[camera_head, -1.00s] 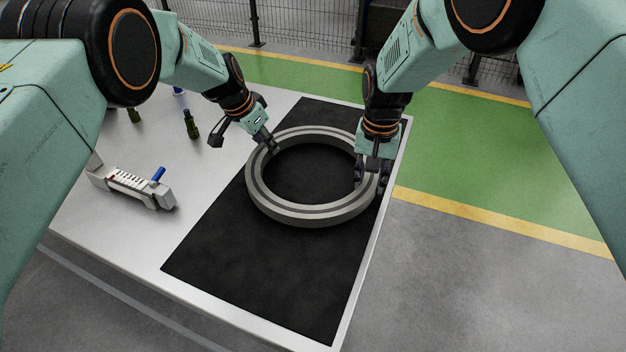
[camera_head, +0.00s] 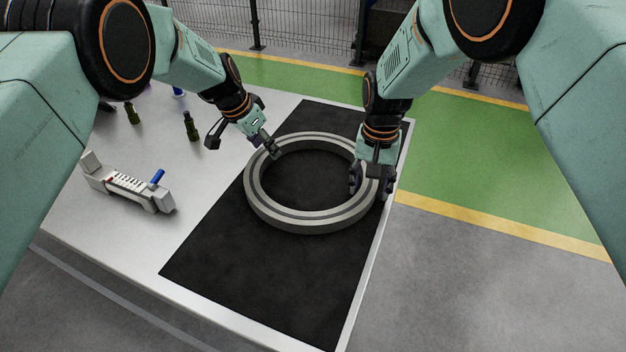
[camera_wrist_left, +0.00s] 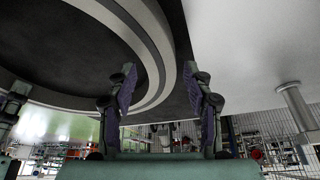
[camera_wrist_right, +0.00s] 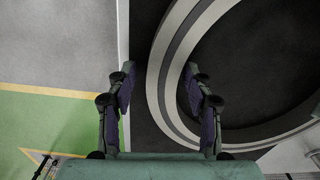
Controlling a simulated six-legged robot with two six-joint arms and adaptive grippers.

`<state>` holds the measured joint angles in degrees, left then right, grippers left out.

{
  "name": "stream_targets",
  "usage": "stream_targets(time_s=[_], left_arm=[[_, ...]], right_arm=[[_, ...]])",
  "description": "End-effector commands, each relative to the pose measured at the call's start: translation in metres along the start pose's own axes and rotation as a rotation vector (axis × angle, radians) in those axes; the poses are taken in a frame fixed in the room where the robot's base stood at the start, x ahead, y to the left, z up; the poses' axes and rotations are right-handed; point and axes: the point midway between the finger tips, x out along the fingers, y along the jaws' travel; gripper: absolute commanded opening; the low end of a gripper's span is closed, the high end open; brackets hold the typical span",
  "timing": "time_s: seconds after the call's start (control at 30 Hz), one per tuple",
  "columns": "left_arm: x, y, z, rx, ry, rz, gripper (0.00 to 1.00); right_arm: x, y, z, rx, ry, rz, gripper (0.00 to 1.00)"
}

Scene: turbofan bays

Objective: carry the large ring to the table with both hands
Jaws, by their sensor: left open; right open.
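The large ring (camera_head: 312,219) is grey with a darker groove along its top and lies flat on a black mat (camera_head: 255,270) on the table (camera_head: 215,165). My left gripper (camera_head: 272,150) is open at the ring's far left side. In the left wrist view the ring's curved rim (camera_wrist_left: 158,50) shows beyond and between the two fingers (camera_wrist_left: 163,95). My right gripper (camera_head: 369,184) is open at the ring's right side, its fingers on either side of the rim. The right wrist view also shows the rim (camera_wrist_right: 165,85) between the fingers (camera_wrist_right: 160,95). Contact cannot be told.
A grey tool with a blue handle (camera_head: 128,187) and small dark green bottle-like items (camera_head: 191,126) stand on the table's left part. A green floor strip with yellow edges (camera_head: 480,150) lies right of the table. A mesh fence (camera_head: 300,30) stands behind.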

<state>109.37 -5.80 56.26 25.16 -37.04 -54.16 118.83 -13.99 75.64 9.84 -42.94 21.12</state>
Motion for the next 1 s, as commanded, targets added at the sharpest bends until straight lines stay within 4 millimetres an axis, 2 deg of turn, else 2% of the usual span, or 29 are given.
stream_targets(time_s=[0.3, 0.5, 0.77, 0.87, 1.0], left_arm=[[-0.063, 0.000, 0.000, -0.001, 0.005, -0.003, 0.51], [-0.096, 0.000, 0.001, -0.001, 0.006, -0.003, 0.51], [-0.110, 0.000, 0.002, -0.001, 0.004, -0.002, 0.51], [-0.111, 0.000, 0.002, 0.000, 0.004, -0.002, 0.51], [-0.110, 0.000, 0.002, -0.001, 0.004, -0.002, 0.51]], right_arm=[[-0.001, 0.000, 0.000, 0.000, 0.001, -0.001, 0.51], [0.000, 0.000, 0.000, 0.000, 0.001, -0.001, 0.51], [-0.004, 0.000, -0.001, 0.000, 0.002, -0.001, 0.51], [-0.014, -0.001, -0.001, 0.000, 0.003, -0.001, 0.51], [-0.041, 0.000, -0.002, 0.001, 0.005, -0.001, 0.51]])
